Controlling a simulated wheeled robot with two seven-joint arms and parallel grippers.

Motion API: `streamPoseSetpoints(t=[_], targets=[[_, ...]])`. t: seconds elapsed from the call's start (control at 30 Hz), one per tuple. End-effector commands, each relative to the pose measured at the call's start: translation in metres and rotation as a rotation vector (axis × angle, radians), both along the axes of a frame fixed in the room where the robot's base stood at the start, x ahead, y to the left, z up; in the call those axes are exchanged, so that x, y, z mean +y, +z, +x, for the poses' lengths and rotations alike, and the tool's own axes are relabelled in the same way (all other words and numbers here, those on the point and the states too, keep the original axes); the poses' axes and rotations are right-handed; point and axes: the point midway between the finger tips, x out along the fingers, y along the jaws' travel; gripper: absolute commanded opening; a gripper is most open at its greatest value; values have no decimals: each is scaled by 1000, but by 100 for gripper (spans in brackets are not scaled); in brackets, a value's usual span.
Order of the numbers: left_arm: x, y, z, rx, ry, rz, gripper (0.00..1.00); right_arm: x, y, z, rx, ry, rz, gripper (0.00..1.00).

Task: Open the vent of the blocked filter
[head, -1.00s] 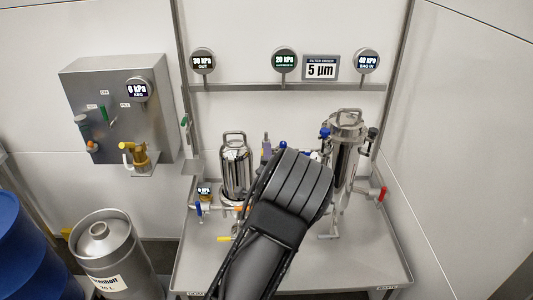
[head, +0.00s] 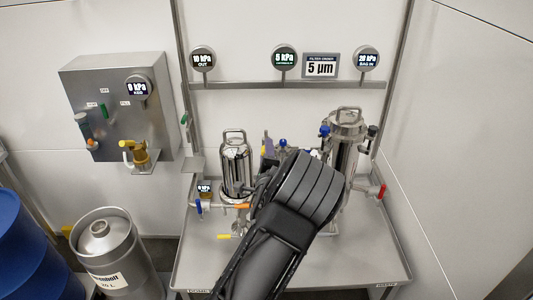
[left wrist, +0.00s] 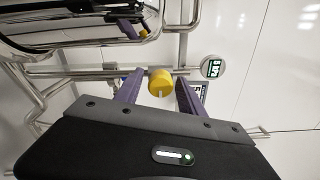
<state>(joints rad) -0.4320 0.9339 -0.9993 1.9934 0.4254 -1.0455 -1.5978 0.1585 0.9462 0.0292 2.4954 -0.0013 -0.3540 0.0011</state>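A small polished filter housing (head: 236,172) stands upright on the bench's left side, and a taller one (head: 345,135) stands on the right. Which is blocked is not marked. In the left wrist view a yellow knob (left wrist: 160,82) sits between the purple fingers of my left gripper (left wrist: 158,92). The fingers are apart, with a visible gap on each side of the knob. Polished steel (left wrist: 75,28) at the upper left mirrors the knob and a finger. In the head view my left arm hides most of the gripper (head: 267,150) and the middle piping. My right gripper is not in view.
Above hang an OUT gauge (head: 203,60), a middle gauge (head: 284,58), a 5 µm sign (head: 321,67) and a BAG IN gauge (head: 367,60). A red-handled valve (head: 381,191) juts out at right. A keg (head: 108,250) and blue drum (head: 25,250) stand left. The bench front right is clear.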

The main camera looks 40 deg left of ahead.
Motion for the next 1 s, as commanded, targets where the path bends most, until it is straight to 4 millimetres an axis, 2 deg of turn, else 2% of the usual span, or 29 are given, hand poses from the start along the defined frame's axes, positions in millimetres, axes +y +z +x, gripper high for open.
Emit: streamPoseSetpoints(t=[0.43,0.8,1.0], targets=[[-6,0,-6,-1,-1,-2,52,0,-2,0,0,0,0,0],[-40,-1,-51,0,-1,-2,52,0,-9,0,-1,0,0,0],[-47,0,-62,-1,0,-1,52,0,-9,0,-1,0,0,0]])
